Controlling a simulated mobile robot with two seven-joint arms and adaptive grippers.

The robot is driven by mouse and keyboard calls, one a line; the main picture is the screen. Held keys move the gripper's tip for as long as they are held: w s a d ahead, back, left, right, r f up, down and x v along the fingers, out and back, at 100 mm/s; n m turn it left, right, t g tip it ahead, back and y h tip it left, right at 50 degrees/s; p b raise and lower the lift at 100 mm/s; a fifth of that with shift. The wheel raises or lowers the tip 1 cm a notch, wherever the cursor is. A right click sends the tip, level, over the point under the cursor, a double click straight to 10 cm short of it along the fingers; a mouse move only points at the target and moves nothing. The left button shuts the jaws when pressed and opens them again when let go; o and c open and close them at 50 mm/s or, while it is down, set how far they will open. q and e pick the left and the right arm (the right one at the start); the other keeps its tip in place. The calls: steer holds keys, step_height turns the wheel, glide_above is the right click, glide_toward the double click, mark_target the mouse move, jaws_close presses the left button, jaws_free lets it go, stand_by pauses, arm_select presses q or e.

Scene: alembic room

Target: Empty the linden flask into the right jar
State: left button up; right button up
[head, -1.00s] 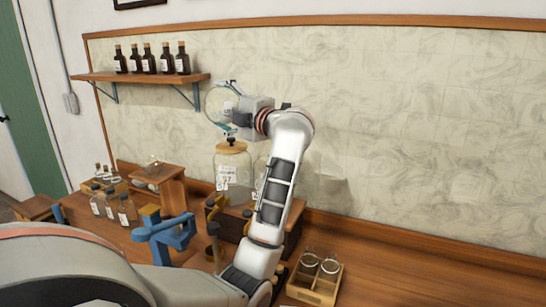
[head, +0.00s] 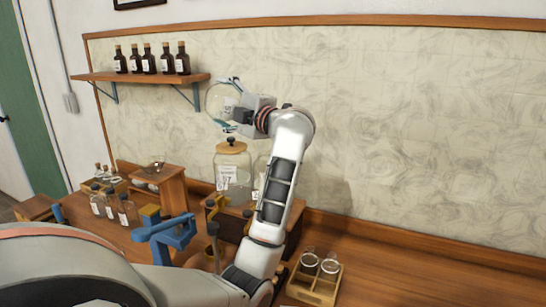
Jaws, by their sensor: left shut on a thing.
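My left gripper (head: 236,108) is shut on a round clear glass flask (head: 214,104) and holds it in the air, above and slightly left of the jars. The flask's outline is faint, so its contents and exact tilt are hard to tell. Below it a large clear jar (head: 233,172) with a white label, a wooden lid and a dark knob stands on a wooden stand. A second jar (head: 261,170), to its right, is mostly hidden behind my left arm, so its top cannot be made out. My right gripper is not in view.
A wall shelf (head: 140,77) with several dark bottles is at upper left. Small labelled bottles (head: 111,204), a wooden stand (head: 171,186) and a blue holder (head: 165,236) are left of the jars. A wooden crate (head: 312,291) with two glasses stands at front right. The bench farther right is clear.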

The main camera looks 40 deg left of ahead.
arm_select(q)
steer(key=shift+r, duration=0.1)
steer(key=shift+w+d+r+m, duration=0.15)
steer(key=shift+w+r+m, duration=0.1)
steer(key=shift+r+m, duration=0.3)
stand_by(0.4)
steer(key=shift+w+r+m+y, duration=0.1)
steer(key=shift+r+m+y, duration=0.05)
steer(key=shift+m+y, duration=0.2)
stand_by(0.4)
